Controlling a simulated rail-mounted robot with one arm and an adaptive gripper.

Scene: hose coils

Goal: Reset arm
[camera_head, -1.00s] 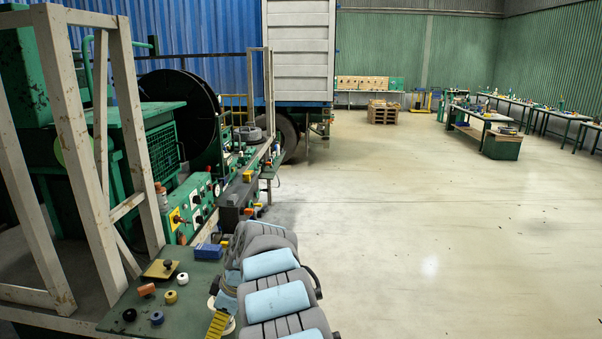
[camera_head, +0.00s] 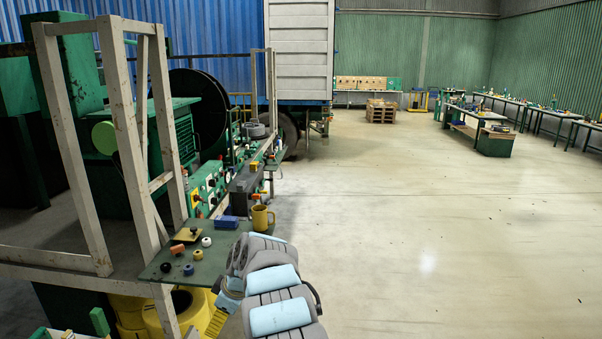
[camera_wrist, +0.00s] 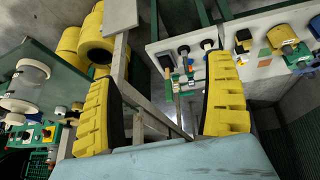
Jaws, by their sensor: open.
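My gripper (camera_wrist: 160,78) is open in the wrist view. Its two yellow ribbed fingers stand wide apart with nothing held between them. In the head view my grey and light blue arm reaches up from the bottom centre, and one yellow finger (camera_head: 215,322) shows at the lower edge, left of the arm. The other finger is hidden there. Yellow hose coils (camera_head: 133,318) sit low under the small green table; they also show in the wrist view (camera_wrist: 98,48), behind and above the left finger.
A pale metal frame (camera_head: 130,120) stands close on the left, near a black reel (camera_head: 205,112). The floor (camera_head: 430,240) to the right is clear.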

